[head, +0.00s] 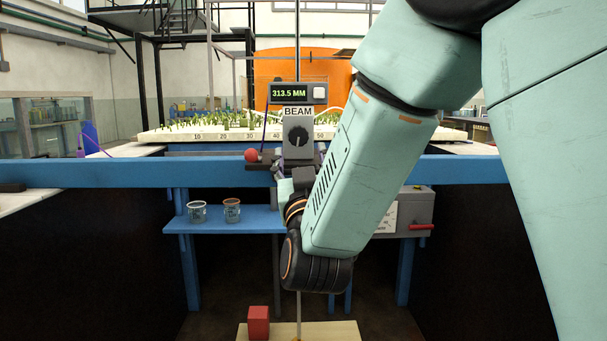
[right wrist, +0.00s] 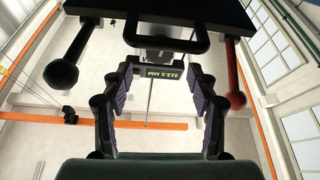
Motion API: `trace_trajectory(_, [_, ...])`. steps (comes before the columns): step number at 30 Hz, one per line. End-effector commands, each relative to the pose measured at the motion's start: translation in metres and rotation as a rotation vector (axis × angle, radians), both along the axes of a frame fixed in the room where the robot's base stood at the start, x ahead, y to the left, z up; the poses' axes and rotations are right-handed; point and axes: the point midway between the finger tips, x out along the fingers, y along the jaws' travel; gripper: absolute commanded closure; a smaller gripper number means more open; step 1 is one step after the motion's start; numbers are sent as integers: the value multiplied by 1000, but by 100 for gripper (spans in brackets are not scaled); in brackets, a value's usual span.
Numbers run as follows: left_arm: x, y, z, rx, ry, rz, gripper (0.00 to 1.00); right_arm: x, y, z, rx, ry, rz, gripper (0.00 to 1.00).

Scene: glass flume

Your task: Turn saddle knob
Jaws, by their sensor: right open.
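The saddle unit stands on the blue beam in the head view, with a grey plate marked BEAM that carries a dark round knob (head: 298,137). A display (head: 290,94) above it reads 313.5 MM. A red ball (head: 251,155) sticks out at the saddle's left. My right gripper (right wrist: 161,68) is open in the right wrist view, and nothing shows held between its fingers. The display (right wrist: 163,75) shows upside down between them, farther off. The red ball (right wrist: 236,98) and a black ball (right wrist: 60,74) lie outside the fingers. In the head view, my right wrist partly hides the saddle's underside.
The blue beam (head: 120,172) crosses the flume. A blue shelf (head: 255,218) below holds two cups (head: 232,210). A grey box (head: 416,212) with a red handle is at the right. A red block (head: 258,321) sits on a pale board below. A black handle (right wrist: 165,45) is near my fingertips.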

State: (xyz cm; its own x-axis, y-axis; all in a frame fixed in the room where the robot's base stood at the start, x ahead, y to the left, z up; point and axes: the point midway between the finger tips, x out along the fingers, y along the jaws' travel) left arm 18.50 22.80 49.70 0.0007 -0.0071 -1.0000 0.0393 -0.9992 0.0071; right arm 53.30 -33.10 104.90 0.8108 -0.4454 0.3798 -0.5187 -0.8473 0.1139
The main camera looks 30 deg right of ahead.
Motion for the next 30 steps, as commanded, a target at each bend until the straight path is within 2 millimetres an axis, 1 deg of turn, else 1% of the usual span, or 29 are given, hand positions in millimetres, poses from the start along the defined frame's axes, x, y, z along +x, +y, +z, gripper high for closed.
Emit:
trace_trajectory(1, [0, 0, 0, 0, 0, 0, 60, -9, 6, -4, -7, 3, 1, 41])
trace_trajectory(6, [0, 0, 0, 0, 0, 0, 60, -30, 17, -13, -6, 1, 1, 41])
trace_trajectory(12, [0, 0, 0, 0, 0, 0, 60, -42, 23, -19, -2, 0, 0, 41])
trace_trajectory(18, [0, 0, 0, 0, 0, 0, 60, -46, 25, -21, 0, -1, -1, 41])
trace_trajectory(30, [0, 0, 0, 0, 0, 0, 60, -46, 25, -21, 1, -2, 0, 41])
